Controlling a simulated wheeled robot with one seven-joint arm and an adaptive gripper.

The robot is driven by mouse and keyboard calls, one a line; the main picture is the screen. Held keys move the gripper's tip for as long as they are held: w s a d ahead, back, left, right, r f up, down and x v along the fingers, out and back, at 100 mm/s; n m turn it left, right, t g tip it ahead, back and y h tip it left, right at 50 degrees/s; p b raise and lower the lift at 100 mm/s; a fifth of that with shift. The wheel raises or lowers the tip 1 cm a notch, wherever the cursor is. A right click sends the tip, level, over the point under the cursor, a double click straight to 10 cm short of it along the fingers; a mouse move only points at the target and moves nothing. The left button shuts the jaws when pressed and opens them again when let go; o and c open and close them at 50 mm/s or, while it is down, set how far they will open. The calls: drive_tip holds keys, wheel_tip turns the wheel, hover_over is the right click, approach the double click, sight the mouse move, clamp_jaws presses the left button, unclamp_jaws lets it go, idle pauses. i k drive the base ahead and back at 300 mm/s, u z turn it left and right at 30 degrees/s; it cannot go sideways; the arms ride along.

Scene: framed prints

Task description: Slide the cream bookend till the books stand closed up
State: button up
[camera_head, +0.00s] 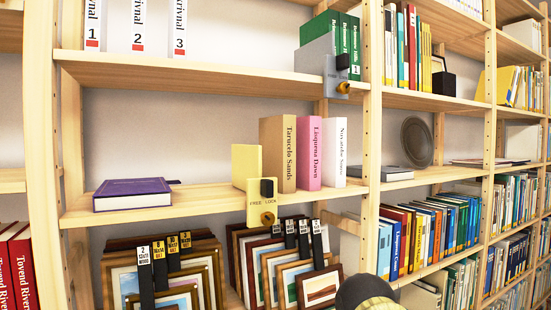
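The cream bookend (246,165) stands upright on the middle shelf, left of three upright books. Its front plate (262,212), marked FREE and LOCK, hangs over the shelf edge, with a black block above and a brass knob on it. The books are tan "Tarucelo Sands" (288,155), pink "Lisquena Dawn" (309,155) and a white one (334,155) by the right upright. They look close together; I cannot tell whether small gaps remain or whether the bookend touches the tan book. My gripper's fingers are not in view.
A purple book (133,194) lies flat on the same shelf (200,200), with bare board between it and the bookend. A grey bookend (318,60) holds green books above. Framed prints (290,275) stand below. A dark rounded part, probably mine, shows at the bottom edge.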

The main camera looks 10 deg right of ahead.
sight(262, 193)
drive_tip(key=z, duration=2)
drive_tip(key=k, duration=0.6)
drive_tip(key=u, duration=1.45)
